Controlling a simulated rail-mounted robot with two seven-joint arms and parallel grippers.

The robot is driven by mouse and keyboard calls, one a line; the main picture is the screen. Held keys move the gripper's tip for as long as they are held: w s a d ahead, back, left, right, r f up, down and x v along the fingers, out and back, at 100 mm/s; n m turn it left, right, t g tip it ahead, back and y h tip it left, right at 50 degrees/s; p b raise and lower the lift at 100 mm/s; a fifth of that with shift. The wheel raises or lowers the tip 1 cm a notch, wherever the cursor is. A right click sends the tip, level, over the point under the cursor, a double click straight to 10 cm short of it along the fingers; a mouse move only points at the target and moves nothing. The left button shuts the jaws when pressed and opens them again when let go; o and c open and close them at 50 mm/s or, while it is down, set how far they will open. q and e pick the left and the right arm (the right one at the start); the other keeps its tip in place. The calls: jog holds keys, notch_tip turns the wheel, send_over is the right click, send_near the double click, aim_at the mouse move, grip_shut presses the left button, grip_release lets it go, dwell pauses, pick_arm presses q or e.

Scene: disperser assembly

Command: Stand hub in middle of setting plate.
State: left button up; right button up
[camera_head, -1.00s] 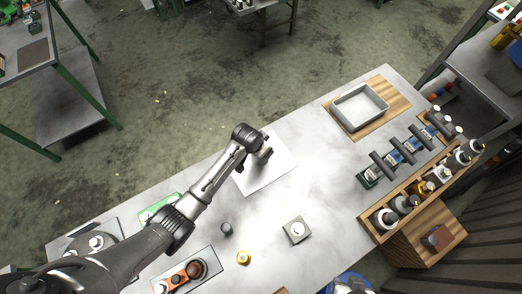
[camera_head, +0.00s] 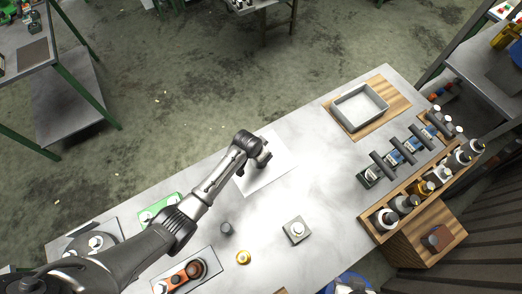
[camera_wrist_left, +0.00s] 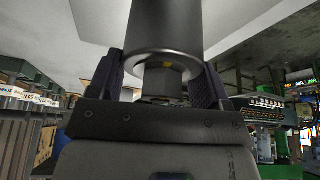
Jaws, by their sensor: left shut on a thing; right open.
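In the left wrist view my left gripper (camera_wrist_left: 163,90) is shut on the narrow neck of a grey metal part, apparently the hub (camera_wrist_left: 166,30). Its wide cylinder extends past the fingertips and out of the top of the picture. I cannot tell whether this sheet is the setting plate. A square grey plate (camera_head: 287,236) with a round pale piece on it lies nearer the front.
A dark cylinder (camera_head: 226,229) and a yellow ring (camera_head: 243,258) stand on the table (camera_head: 325,180). A tray with an orange part (camera_head: 180,276) lies at the front left. A metal bin (camera_head: 360,107) and a bottle rack (camera_head: 378,238) occupy the right side. The table's middle is clear.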

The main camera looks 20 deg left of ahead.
pick_arm(q)
jog(key=o, duration=1.6)
jog(key=shift+c, duration=0.2)
jog(key=shift+r, duration=0.55)
jog(key=p+v, duration=0.1)
jog(key=v, duration=1)
jog(key=shift+s+a, duration=0.1)
jog(key=shift+s, duration=0.05)
jog(key=s+a+r+n, duration=0.1)
jog(key=s+a, duration=0.1)
jog(key=s, duration=1.2)
jog(key=s+a+r+n+y, duration=0.1)
jog(key=s+a, duration=0.1)
jog(key=s, duration=1.3)
jog(key=shift+s+n+g+y, duration=0.3)
jog(key=shift+s+n, duration=0.05)
jog(key=shift+n, duration=0.05)
